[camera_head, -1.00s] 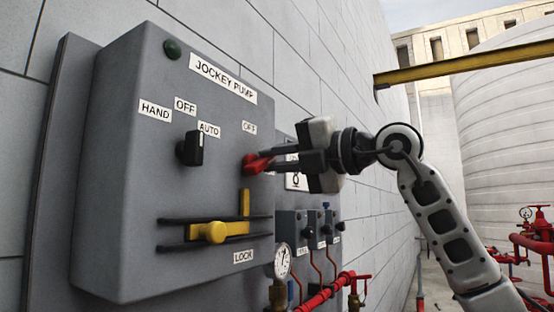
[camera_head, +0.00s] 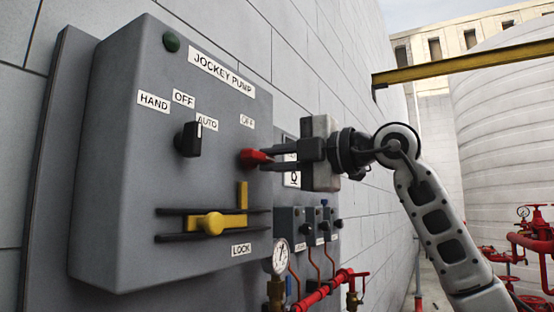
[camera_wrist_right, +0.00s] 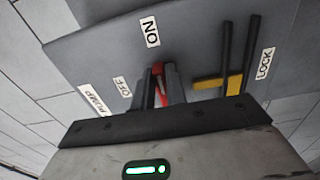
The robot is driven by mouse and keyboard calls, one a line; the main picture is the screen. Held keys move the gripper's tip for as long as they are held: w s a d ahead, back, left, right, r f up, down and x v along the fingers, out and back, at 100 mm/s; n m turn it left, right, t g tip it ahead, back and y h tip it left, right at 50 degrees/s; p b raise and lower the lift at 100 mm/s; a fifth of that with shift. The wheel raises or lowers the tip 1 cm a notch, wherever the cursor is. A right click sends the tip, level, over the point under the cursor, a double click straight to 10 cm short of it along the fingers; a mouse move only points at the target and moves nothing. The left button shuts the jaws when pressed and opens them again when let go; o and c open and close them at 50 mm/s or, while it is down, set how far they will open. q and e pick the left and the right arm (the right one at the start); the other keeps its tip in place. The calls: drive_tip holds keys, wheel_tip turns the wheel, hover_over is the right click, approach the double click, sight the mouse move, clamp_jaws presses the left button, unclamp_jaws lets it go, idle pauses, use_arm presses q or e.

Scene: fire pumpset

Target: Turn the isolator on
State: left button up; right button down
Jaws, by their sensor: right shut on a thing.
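The grey jockey pump panel (camera_head: 120,200) is on the wall at the left. The red isolator handle (camera_head: 252,158) is on its right part, below an OFF label (camera_head: 247,121). My right gripper (camera_head: 268,158) is shut on this handle, coming from the right. In the right wrist view the red handle (camera_wrist_right: 158,70) sits between the two fingers of my right gripper (camera_wrist_right: 160,82). An ON label (camera_wrist_right: 151,32) and an OFF label (camera_wrist_right: 122,87) are nearby there. Part of the handle is hidden by the fingers. My left gripper is not in view.
A black selector knob (camera_head: 189,139) with HAND, OFF and AUTO labels is left of the handle. A yellow lock lever (camera_head: 215,224) is below it. A pressure gauge (camera_head: 280,256), small grey boxes and red pipes (camera_head: 322,292) are below my right gripper.

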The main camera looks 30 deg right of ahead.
drive_tip(key=shift+a+f, duration=0.25)
drive_tip(key=shift+f, duration=0.05)
drive_tip(key=c, duration=1.4)
unclamp_jaws()
drive_tip(key=shift+r, duration=0.1)
drive_tip(key=shift+c, duration=0.2)
drive_tip(key=shift+w+r, duration=0.1)
drive_tip(key=shift+s+d, duration=0.3)
drive_tip(key=shift+s, duration=0.1)
drive_tip(key=b+v, duration=0.2)
drive_tip(key=v, duration=1.2)
drive_tip(key=shift+s+d+b, duration=0.15)
drive_tip(key=shift+s+b, duration=0.15)
drive_tip(key=shift+s, duration=0.1)
